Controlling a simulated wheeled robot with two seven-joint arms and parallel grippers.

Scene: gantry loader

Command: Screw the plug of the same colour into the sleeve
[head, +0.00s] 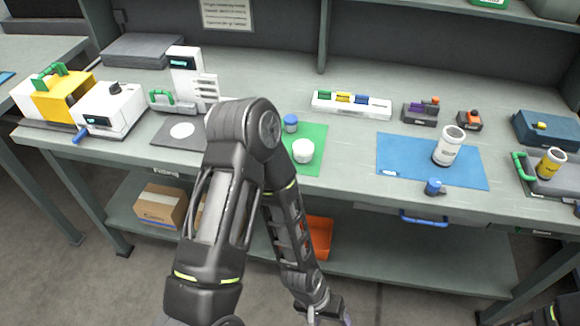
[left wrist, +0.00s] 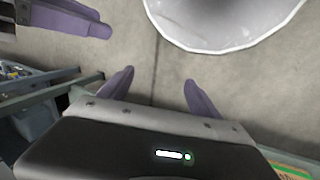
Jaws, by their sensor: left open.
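A white cylinder with a label and an open top (head: 449,146), possibly the sleeve, stands upright on the blue mat (head: 395,154). A small blue plug-like piece (head: 434,187) is at the mat's front edge. Another blue-topped piece (head: 291,123) and a white round piece (head: 303,151) stand on the green mat (head: 315,135). My left gripper (left wrist: 159,76) is open and empty over the floor, below and in front of the bench. In the left wrist view, purple fingers at the upper left look like my right gripper (left wrist: 75,18); their gap is unclear.
A white rack (head: 350,105) with green, blue and yellow pieces stands at the back. A yellow jar (head: 551,163) is at the far right. White machines (head: 110,108) fill the left. An orange bin (head: 319,238) sits on the lower shelf. My left arm hides part of the bench.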

